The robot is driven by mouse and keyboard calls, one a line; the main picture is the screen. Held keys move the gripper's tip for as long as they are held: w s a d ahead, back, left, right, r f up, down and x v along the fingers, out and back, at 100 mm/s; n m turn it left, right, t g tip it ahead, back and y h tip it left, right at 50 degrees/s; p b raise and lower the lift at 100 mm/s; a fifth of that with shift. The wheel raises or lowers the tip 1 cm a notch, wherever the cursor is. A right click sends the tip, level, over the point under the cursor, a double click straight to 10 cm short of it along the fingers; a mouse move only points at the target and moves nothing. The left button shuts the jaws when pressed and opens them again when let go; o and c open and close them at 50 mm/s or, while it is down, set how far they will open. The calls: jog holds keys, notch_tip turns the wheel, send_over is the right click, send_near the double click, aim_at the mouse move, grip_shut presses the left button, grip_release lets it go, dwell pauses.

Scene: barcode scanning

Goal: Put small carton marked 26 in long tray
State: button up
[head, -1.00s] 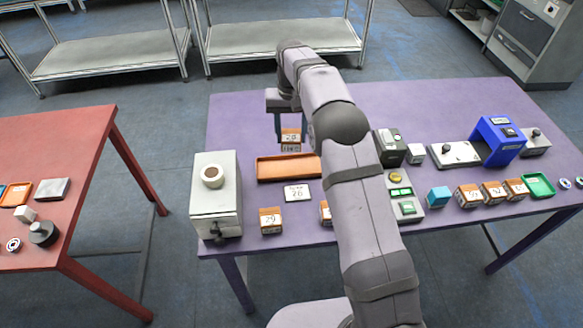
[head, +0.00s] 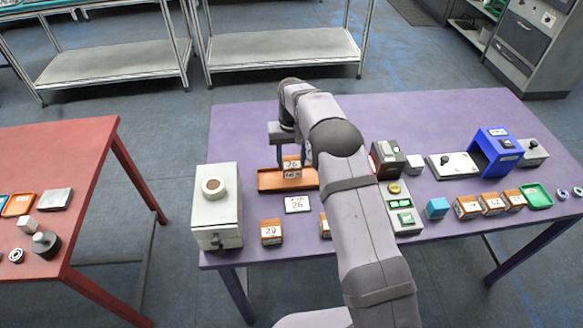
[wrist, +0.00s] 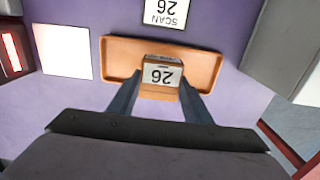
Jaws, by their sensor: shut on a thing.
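The small carton marked 26 (head: 291,165) is brown with a white label. My gripper (head: 291,160) is shut on it, one finger on each side. In the wrist view the carton (wrist: 162,74) sits between the fingertips (wrist: 160,88) and overlaps the long orange tray (wrist: 116,58). In the head view the tray (head: 268,180) lies behind the carton's lower part. The carton is upright over the tray; I cannot tell whether it touches the tray floor.
A white card reading SCAN 26 (head: 297,204) lies in front of the tray. A carton marked 29 (head: 271,232) stands near the front edge. A grey cabinet (head: 217,210) stands to the left. A device with green buttons (head: 402,205) is on the right.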

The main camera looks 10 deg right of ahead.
aim_at(291, 168)
jog(key=shift+f+p, duration=0.55)
jog(key=shift+f, duration=1.3)
jog(key=shift+f, duration=0.1)
jog(key=shift+f, duration=0.1)
jog(key=o, duration=1.2)
jog(key=shift+c, duration=0.2)
notch_tip(291, 168, up, 12)
jog(key=b, duration=0.3)
jog(key=shift+r, duration=0.2)
jog(key=shift+s, duration=0.1)
